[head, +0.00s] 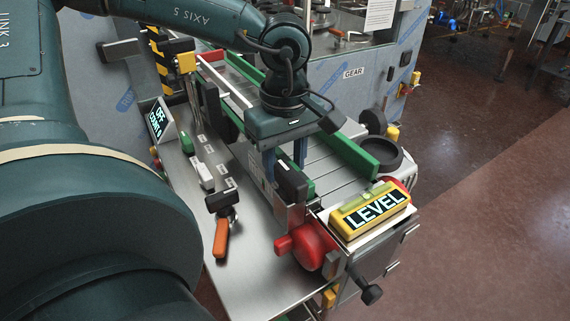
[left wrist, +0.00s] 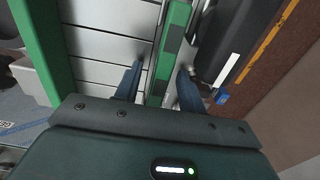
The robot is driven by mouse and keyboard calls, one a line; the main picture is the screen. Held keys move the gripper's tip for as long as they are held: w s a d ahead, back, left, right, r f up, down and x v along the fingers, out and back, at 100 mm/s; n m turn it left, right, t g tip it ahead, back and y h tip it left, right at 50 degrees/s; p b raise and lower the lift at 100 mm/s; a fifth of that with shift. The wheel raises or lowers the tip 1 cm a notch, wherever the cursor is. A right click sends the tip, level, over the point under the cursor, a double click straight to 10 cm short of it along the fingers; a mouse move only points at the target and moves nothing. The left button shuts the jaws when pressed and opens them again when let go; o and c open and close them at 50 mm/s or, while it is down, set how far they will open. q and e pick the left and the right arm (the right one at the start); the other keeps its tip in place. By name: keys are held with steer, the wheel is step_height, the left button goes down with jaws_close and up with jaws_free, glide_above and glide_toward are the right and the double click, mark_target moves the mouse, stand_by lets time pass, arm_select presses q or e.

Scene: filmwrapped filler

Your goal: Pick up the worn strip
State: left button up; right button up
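A narrow green strip (left wrist: 171,45) with dark patches, which looks like the worn strip, runs along the edge of the conveyor's grey slats in the left wrist view. In the head view a short green piece of it (head: 309,189) shows beside my gripper; the rest there is mostly hidden by my arm. My left gripper (head: 286,170) points down over this side of the conveyor. Its blue fingers are apart, one on each side of the strip in the left wrist view (left wrist: 160,72), with nothing visibly clamped. I cannot tell whether they touch it. My right gripper is out of view.
A wider green rail (head: 345,150) borders the conveyor's far side. A yellow LEVEL box (head: 370,209) and a red knob (head: 311,245) stand at the near end.

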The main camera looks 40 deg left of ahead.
arm_select(q)
jaws_close()
stand_by(0.3)
steer(key=shift+r, duration=0.15)
